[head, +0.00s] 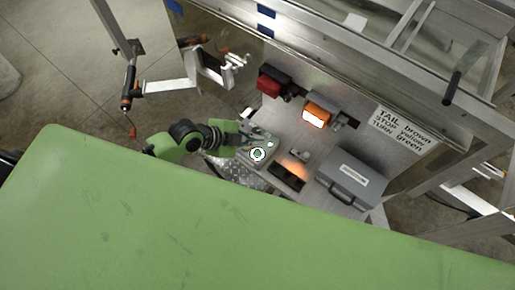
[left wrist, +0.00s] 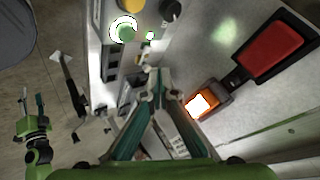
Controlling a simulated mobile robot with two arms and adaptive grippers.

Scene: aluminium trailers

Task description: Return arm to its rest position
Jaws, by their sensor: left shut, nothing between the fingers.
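My left arm comes in from the left in the head view. Its gripper (head: 266,138) is over the control panel, close to the round green button. In the left wrist view the two fingers of the left gripper (left wrist: 155,72) meet at their tips, with nothing between them. The fingertips are near a small metal toggle on the panel; I cannot tell whether they touch it. A second green gripper (left wrist: 38,105), seemingly my right one, is small at the left of the wrist view. Its finger gap is unclear.
The green button (head: 257,154) has a bright white ring. A red lamp (head: 270,84) and a lit orange lamp (head: 315,116) stand beyond it. A grey case (head: 351,180) lies to the right. Trailer rails border the upper right.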

